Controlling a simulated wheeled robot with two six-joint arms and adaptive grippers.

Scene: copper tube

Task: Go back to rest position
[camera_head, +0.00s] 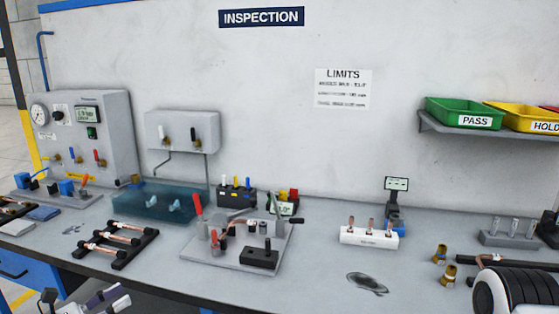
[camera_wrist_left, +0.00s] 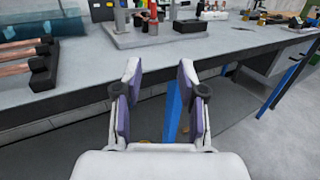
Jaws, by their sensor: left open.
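My left gripper (camera_head: 88,304) shows at the bottom left of the head view, low and in front of the bench edge. In the left wrist view the left gripper (camera_wrist_left: 164,95) has its two fingers apart with nothing between them. It is off the bench (camera_head: 210,282), and the floor and a blue bench leg (camera_wrist_left: 172,108) show behind its fingers. A white and dark arm part of mine fills the bottom right corner of the head view; no right fingers show there.
A rack of copper tubes (camera_head: 118,243) lies at the left of the bench. A fixture plate with a red-handled clamp (camera_head: 197,207) stands mid-bench. A white block (camera_head: 369,237) and brass fittings (camera_head: 448,274) stand to the right. Green (camera_head: 464,112) and yellow (camera_head: 520,117) bins sit on a shelf.

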